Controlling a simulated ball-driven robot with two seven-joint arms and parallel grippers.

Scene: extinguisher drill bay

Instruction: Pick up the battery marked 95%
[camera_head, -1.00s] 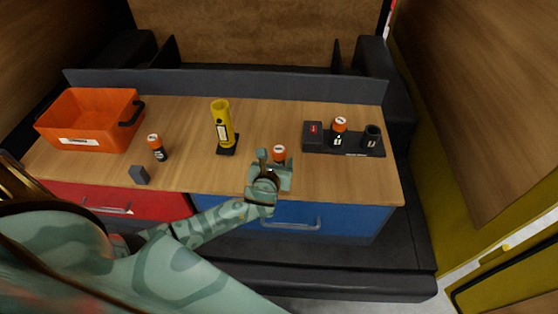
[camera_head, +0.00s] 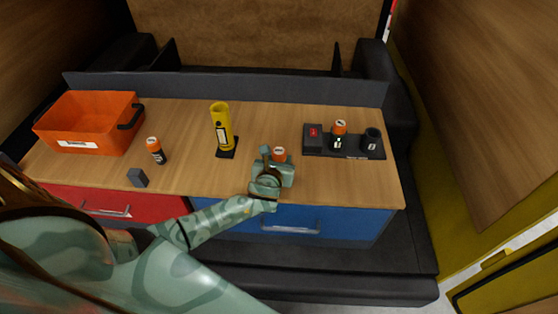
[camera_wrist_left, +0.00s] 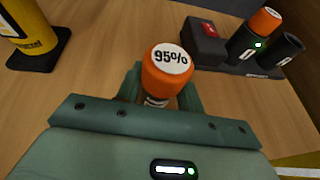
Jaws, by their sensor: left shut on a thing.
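The battery marked 95% (camera_wrist_left: 166,75) has an orange top with a white label and stands upright on the wooden bench in the left wrist view. In the head view its orange top (camera_head: 279,152) shows just behind my left gripper (camera_head: 272,166). My left gripper is shut on this battery, with one green finger on each side of it in the left wrist view (camera_wrist_left: 160,92). The battery's lower part is hidden by the gripper. My right gripper is in neither view.
A black charger (camera_head: 343,150) at the right holds another orange-topped battery (camera_head: 339,128) beside an empty socket. A yellow flashlight-like cylinder (camera_head: 221,125) stands at centre. A loose orange-topped battery (camera_head: 155,150), a small grey block (camera_head: 138,178) and an orange bin (camera_head: 90,122) are at the left.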

